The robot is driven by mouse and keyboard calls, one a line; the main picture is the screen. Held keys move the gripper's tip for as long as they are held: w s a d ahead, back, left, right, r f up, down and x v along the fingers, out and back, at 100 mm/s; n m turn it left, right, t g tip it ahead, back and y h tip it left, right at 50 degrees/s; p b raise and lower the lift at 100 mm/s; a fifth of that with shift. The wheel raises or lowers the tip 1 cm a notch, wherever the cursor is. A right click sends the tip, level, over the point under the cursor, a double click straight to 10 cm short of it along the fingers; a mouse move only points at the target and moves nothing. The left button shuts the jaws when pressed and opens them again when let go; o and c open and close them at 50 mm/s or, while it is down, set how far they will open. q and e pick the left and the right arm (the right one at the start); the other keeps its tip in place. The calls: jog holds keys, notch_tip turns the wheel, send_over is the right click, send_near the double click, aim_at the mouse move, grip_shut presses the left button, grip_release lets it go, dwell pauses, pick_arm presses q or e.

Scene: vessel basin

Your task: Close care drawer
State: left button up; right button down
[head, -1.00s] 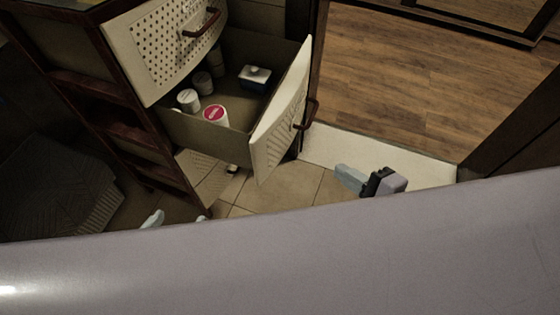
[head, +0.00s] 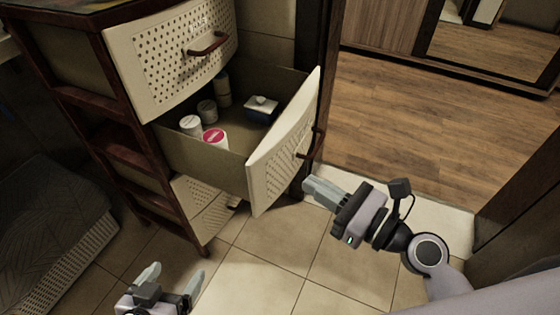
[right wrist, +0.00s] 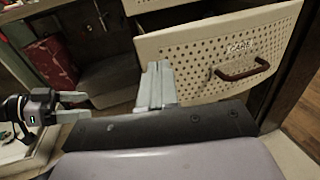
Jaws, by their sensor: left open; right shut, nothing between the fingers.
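The care drawer (head: 283,150) is the middle drawer of a brown-framed cabinet and stands pulled out, its contents showing. In the right wrist view its perforated cream front (right wrist: 195,58) bears the word CARE and a brown handle (right wrist: 242,70). My right gripper (head: 308,189) is shut and empty, just right of and below the front's lower edge. Its closed fingers (right wrist: 157,84) overlap the front's left part in the wrist view; I cannot tell whether they touch. My left gripper (head: 172,278) is open and empty, low over the floor left of the drawer.
Several white containers and a dark box with a pale lid (head: 261,109) are in the drawer. The top drawer (head: 175,60) overhangs it. A dark door frame (head: 335,80) stands close on the right.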

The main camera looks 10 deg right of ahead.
aim_at(267, 157)
jog(key=x, duration=0.8)
jog(key=shift+w+a, duration=0.25)
pick_arm(q)
jog(key=shift+r, duration=0.1)
pick_arm(e)
jog(key=shift+a, duration=0.1)
